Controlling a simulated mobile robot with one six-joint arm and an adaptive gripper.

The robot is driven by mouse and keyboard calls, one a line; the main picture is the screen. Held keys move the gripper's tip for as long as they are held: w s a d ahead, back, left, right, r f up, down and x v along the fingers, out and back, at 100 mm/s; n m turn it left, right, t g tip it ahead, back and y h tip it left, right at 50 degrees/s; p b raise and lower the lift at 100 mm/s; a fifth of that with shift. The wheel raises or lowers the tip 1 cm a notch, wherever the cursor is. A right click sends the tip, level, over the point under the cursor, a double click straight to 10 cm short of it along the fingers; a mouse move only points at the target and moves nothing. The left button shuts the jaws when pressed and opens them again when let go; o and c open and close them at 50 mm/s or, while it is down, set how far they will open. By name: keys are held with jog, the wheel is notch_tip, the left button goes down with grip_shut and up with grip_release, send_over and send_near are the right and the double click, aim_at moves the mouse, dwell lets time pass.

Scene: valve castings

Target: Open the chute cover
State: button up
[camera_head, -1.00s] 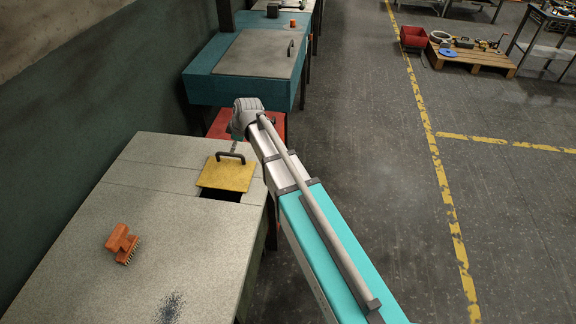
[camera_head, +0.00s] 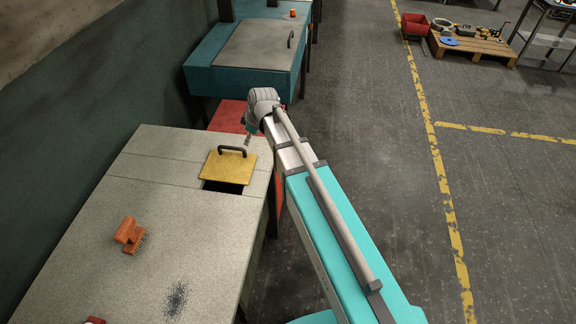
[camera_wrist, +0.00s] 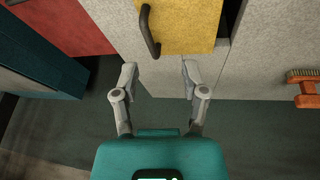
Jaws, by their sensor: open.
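The chute cover is a yellow plate (camera_head: 228,168) with a black bar handle (camera_head: 232,150), lying on the grey bench top. A dark strip of the chute opening (camera_head: 222,187) shows along its near edge, so it covers the opening only partly. In the wrist view the cover (camera_wrist: 190,25) and its handle (camera_wrist: 148,30) are at the top, and a dark gap shows at the cover's right. My gripper (camera_wrist: 160,72) is open and empty, fingers spread, just short of the handle and not visibly touching it. In the head view the fingers are small and hard to make out.
An orange brush (camera_head: 130,235) lies on the bench top (camera_head: 170,200), with a dark speckled patch nearby. A red surface (camera_head: 228,116) and a teal bench (camera_head: 205,80) stand beyond. The wall runs along the left. The floor on the right is open, with a pallet (camera_head: 470,46) far off.

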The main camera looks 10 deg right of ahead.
jog(key=s+d+f+m+g+h+b, duration=0.1)
jog(key=s+d+f+m, duration=0.3)
jog(key=s+d+m, duration=0.4)
jog(key=shift+s+d+g+h+b, duration=0.45)
jog(key=shift+s+d+b, duration=0.4)
jog(key=shift+s+d, duration=0.65)
jog(key=shift+s+a, duration=0.15)
jog(key=shift+a, duration=0.15)
notch_tip(320, 180, up, 5)
jog(key=n+t+y+p, duration=0.3)
jog(key=n+p, duration=0.1)
jog(key=n, duration=0.6)
send_over(233, 148)
jog(key=s+d, duration=0.4)
jog(key=shift+r+g+h, duration=0.15)
jog(key=shift+g+h, duration=0.1)
jog(key=b+x, duration=1.2)
jog(key=x, duration=0.1)
jog(key=shift+f+b, duration=0.4)
